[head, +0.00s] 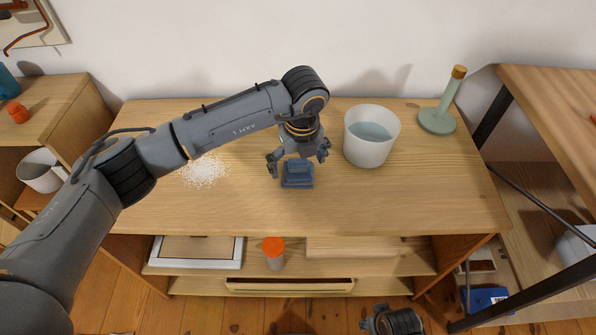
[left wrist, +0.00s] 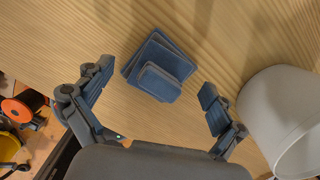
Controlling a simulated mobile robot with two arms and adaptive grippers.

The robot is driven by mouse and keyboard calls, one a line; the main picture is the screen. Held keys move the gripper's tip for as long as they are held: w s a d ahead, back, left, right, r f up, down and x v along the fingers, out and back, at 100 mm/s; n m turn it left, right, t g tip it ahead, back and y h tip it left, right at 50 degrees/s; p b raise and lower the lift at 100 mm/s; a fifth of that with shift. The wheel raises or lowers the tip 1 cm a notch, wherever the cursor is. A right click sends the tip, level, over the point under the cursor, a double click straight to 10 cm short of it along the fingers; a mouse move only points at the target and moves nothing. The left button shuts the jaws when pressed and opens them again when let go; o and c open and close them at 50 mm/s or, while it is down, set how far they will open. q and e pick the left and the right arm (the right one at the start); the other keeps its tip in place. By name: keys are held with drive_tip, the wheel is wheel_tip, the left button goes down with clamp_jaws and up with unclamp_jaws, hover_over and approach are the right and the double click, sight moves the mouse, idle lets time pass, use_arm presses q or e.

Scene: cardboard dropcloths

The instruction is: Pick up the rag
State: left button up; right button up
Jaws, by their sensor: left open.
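The rag is a folded dark blue cloth (head: 298,180) lying on the wooden table, with a smaller fold on top of a wider one. My left gripper (head: 297,163) is above it, pointing down, with its fingers spread on either side. In the left wrist view the rag (left wrist: 160,68) lies beyond and between the two open fingers of the left gripper (left wrist: 156,78), and neither finger visibly touches it. My right gripper (head: 378,322) shows only partly at the bottom edge of the head view; its fingers are unclear.
A white bucket of water (head: 371,150) stands close to the right of the left gripper. White granules (head: 204,171) are scattered to the left. A green stand with a wooden top (head: 437,119) is at the back right. The table front (head: 300,222) is clear.

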sight(298, 160)
use_arm(q)
drive_tip(key=shift+f, duration=0.15)
drive_tip(key=c, duration=1.1)
use_arm(e)
drive_tip(key=shift+r, duration=0.15)
use_arm(q)
drive_tip(key=shift+o, duration=0.2)
drive_tip(key=shift+r, duration=0.45)
wheel_tip(298, 160, up, 2)
drive_tip(key=shift+r, duration=0.25)
drive_tip(key=s+r, duration=0.3)
drive_tip(key=s, duration=0.1)
drive_tip(key=s+r, duration=0.3)
drive_tip(key=s, duration=0.2)
drive_tip(key=s+d+r+p, duration=0.1)
drive_tip(key=s+r, duration=0.2)
drive_tip(key=s, duration=0.2)
drive_tip(key=shift+r, duration=0.3)
use_arm(e)
drive_tip(key=f, duration=0.1)
drive_tip(key=s+f, duration=0.1)
drive_tip(key=f, duration=0.1)
drive_tip(key=shift+s+d+f, duration=0.2)
drive_tip(key=shift+s+f, duration=0.05)
drive_tip(key=shift+s, duration=0.1)
